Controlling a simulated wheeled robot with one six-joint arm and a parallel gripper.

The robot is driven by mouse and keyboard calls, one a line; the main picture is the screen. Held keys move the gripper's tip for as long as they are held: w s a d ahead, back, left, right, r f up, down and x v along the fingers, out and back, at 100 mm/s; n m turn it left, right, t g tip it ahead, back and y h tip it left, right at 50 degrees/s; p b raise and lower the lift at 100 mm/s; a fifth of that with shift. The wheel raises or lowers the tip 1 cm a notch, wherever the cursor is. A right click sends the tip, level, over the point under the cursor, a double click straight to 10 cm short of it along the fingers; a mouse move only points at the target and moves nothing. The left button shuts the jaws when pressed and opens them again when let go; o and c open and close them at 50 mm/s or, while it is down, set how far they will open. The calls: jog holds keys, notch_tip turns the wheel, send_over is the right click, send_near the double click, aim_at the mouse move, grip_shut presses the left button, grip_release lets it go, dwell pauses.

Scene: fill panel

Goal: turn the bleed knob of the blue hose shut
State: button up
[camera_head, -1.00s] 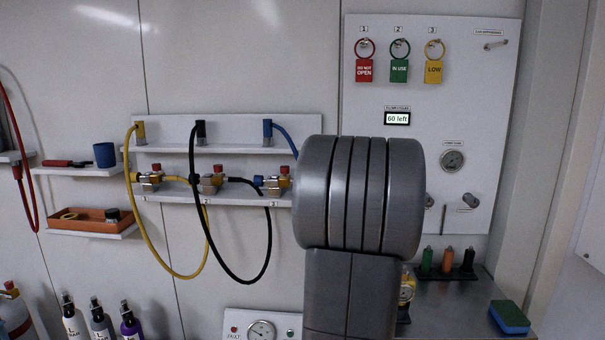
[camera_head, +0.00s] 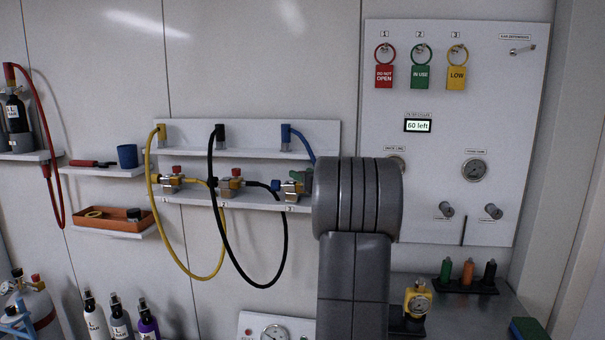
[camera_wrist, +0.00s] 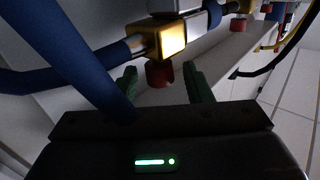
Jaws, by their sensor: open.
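The blue hose (camera_head: 300,141) drops from the right end of the upper shelf and passes behind my arm. Its brass valve block (camera_head: 292,189) sits on the lower shelf by the label 3, and the block also shows in the wrist view (camera_wrist: 172,37). In the wrist view, the red bleed knob (camera_wrist: 160,74) projects from the block between the two green fingers of my gripper (camera_wrist: 164,84). The fingers are apart, one on each side of the knob, with a visible gap at the right. In the head view, a green finger hides the knob.
The blue hose (camera_wrist: 85,62) crosses close to my gripper's left side in the wrist view. The black hose (camera_head: 213,210) and yellow hose (camera_head: 152,222) hang in loops to the left. A tagged gauge panel (camera_head: 500,130) stands at the right.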

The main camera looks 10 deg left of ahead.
jog(key=shift+w+a, duration=0.4)
jog(key=c, duration=1)
